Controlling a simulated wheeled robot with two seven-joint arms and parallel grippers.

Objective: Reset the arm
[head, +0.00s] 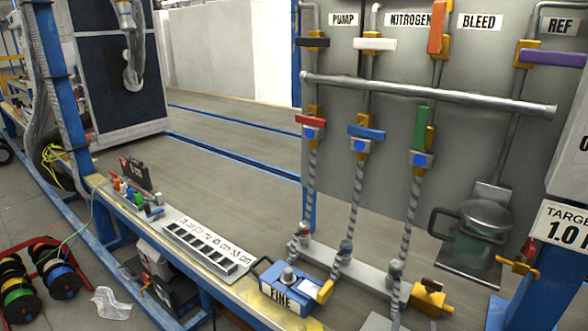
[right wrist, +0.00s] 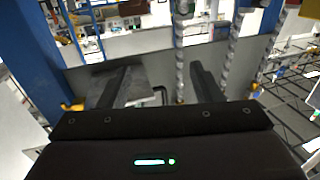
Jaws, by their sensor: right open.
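My right gripper (right wrist: 160,70) shows in the right wrist view. Its two dark fingers stand wide apart with nothing held between them. Braided hoses (right wrist: 179,70) stand beyond the fingers, and the gripper looks clear of them. I cannot make out either gripper in the head view. My left gripper is in neither view.
In the head view a valve panel with red (head: 311,120), blue (head: 367,132) and green (head: 421,128) handles stands at the right. A grey rail (head: 430,92) crosses it. The bench holds a slotted strip (head: 208,247) and a blue FINE unit (head: 287,287). Cable reels (head: 60,280) stand lower left.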

